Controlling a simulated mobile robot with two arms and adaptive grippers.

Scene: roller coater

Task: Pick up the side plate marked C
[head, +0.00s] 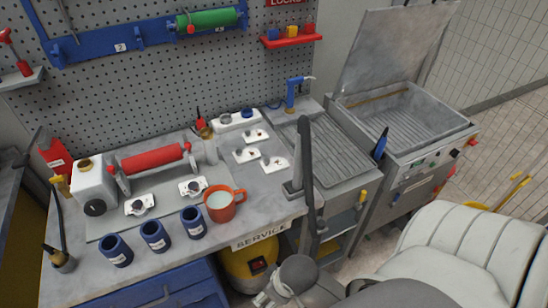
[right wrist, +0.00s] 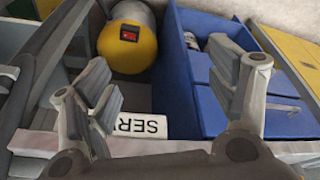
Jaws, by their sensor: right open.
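Several small white side plates with metal fittings lie on the grey service bench. Two plates, (head: 138,205) and (head: 193,187), are in front of the red roller. Three more, (head: 255,136), (head: 246,155) and (head: 274,164), lie grouped to the right of the roller. Their letters are too small to read, so I cannot tell which is marked C. My right gripper (right wrist: 165,70) is open and empty in the right wrist view, facing the bench's front with its upside-down service label. No side plate shows in that view. My left gripper is not in view.
An orange mug (head: 220,206) and three blue cups (head: 154,236) stand along the bench's front edge. The red roller (head: 150,159) lies behind them. A ribbed sink (head: 340,155) is to the right. A yellow canister (right wrist: 128,45) and blue drawers (right wrist: 190,90) are below the bench.

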